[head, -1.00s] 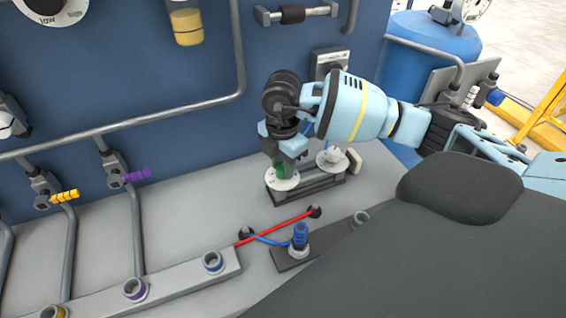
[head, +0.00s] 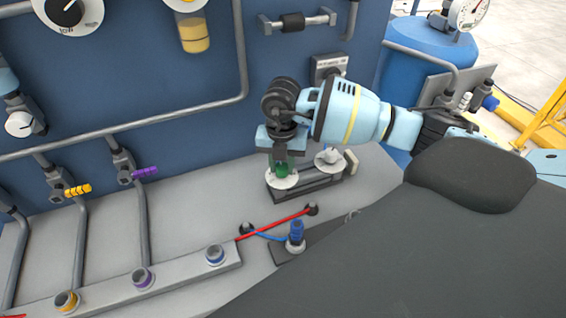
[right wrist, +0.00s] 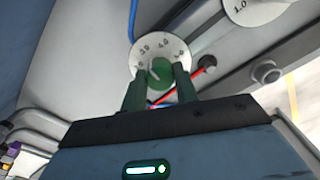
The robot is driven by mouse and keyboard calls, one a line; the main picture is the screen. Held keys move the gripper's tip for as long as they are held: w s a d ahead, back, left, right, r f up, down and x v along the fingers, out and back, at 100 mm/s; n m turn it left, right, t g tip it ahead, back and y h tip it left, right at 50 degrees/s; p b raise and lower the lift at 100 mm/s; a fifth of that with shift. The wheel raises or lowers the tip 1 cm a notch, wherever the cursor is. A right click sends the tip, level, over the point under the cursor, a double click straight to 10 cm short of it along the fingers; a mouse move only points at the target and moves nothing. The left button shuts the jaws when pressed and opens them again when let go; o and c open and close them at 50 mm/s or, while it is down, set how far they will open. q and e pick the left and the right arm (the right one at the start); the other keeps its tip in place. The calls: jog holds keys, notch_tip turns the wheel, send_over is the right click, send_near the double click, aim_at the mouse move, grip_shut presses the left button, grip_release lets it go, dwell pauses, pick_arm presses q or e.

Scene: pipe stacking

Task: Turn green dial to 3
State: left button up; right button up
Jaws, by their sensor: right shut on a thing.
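The green dial (head: 282,169) stands on a round white numbered plate on a dark base on the grey bench, under my right gripper (head: 282,160). In the right wrist view the green dial (right wrist: 160,72) sits between the two fingers of my right gripper (right wrist: 160,80), which is shut on it. The white plate (right wrist: 142,50) shows the marks 3.0 and 4.0 on its far side. Part of the scale is hidden by the fingers, and I cannot tell the dial's exact setting. My left gripper is not in view.
A second dial with a white plate (head: 328,160) stands just right of the green one. A blue valve (head: 296,232), red and blue wires (head: 270,226) and a pipe rail (head: 180,267) lie in front. The blue panel (head: 200,110) rises behind.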

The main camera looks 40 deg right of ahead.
aim_at(282, 166)
jog(key=shift+n, duration=0.4)
jog(key=o, duration=1)
jog(key=shift+r, duration=0.1)
notch_tip(282, 166, up, 8)
jog(key=shift+f, duration=0.15)
dwell(0.4)
